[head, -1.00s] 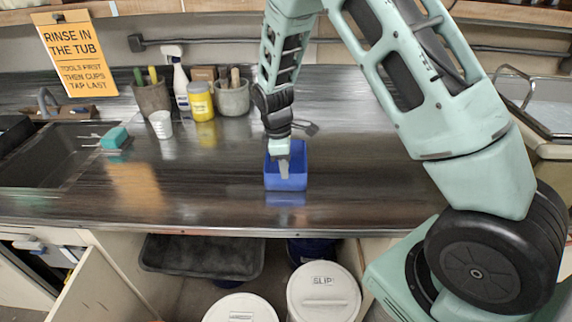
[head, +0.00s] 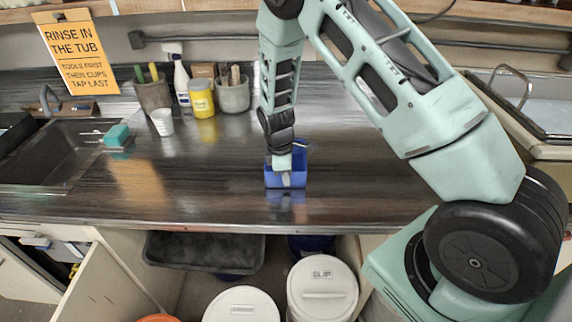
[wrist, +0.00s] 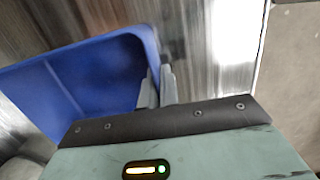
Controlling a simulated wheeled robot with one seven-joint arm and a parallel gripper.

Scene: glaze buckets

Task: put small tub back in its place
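The small tub is a blue open box (head: 300,180) standing on the dark counter, near its front edge. My gripper (head: 286,179) points down at the tub's near wall. In the wrist view my gripper (wrist: 158,88) has its two fingers close together, one on each side of the blue tub's (wrist: 90,75) rim, with the thin wall between them. It looks shut on that wall. The tub's far inside is partly hidden by my gripper and wrist.
A white cup (head: 162,123), yellow jar (head: 201,100), spray bottle (head: 181,82) and tool pots (head: 233,95) stand at the back left. A sink (head: 55,155) is at left. Below are a black tray (head: 205,252) and lidded buckets (head: 322,285). The counter right of the tub is clear.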

